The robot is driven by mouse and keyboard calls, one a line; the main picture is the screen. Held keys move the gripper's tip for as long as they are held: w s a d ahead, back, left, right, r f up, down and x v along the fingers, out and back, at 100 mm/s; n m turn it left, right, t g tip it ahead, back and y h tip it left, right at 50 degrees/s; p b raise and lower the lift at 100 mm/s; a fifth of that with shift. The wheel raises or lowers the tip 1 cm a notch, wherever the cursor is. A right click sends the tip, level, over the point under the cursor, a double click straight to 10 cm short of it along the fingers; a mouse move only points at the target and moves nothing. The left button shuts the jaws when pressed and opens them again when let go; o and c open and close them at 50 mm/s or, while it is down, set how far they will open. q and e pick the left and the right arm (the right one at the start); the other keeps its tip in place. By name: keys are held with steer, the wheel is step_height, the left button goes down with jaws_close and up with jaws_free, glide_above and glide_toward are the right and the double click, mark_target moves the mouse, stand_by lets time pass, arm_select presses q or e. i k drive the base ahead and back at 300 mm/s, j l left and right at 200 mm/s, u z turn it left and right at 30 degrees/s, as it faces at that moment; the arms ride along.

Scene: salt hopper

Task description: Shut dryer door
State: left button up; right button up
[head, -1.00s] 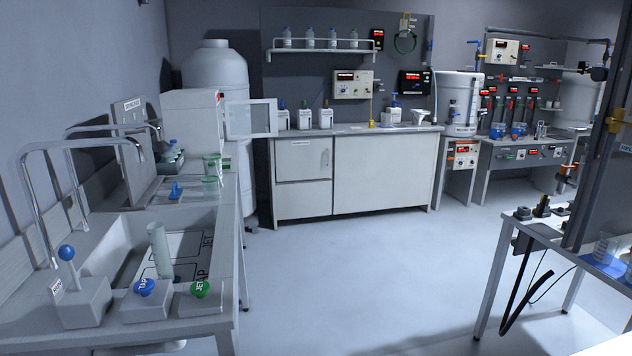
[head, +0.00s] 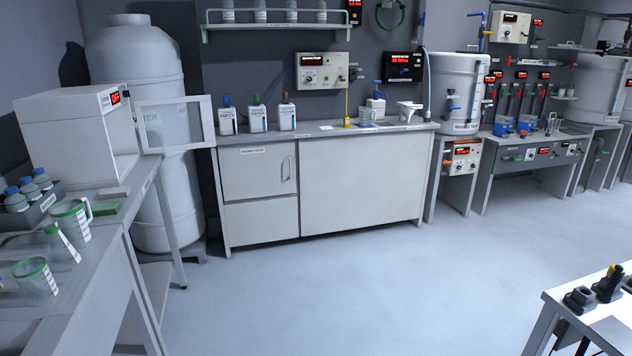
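The dryer (head: 78,133) is a white box with a red display, standing on the left bench. Its door (head: 176,124), a pale frame with a clear pane, stands open and swung out to the right of the box, towards the back bench. The inside of the dryer is not visible from here. Neither of my grippers shows in the head view.
The left bench (head: 88,243) carries a green-rimmed jug (head: 72,221), a beaker (head: 36,277) and a rack of blue-capped bottles (head: 30,197). A large white tank (head: 140,75) stands behind the door. The floor (head: 330,285) is clear in the middle; a table (head: 590,310) stands at right.

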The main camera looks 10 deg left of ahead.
mark_target(204, 100)
steer(key=i+j+u, duration=0.15)
steer(key=i+u, duration=1)
steer(key=i+l+u, duration=0.25)
steer(key=u, duration=0.15)
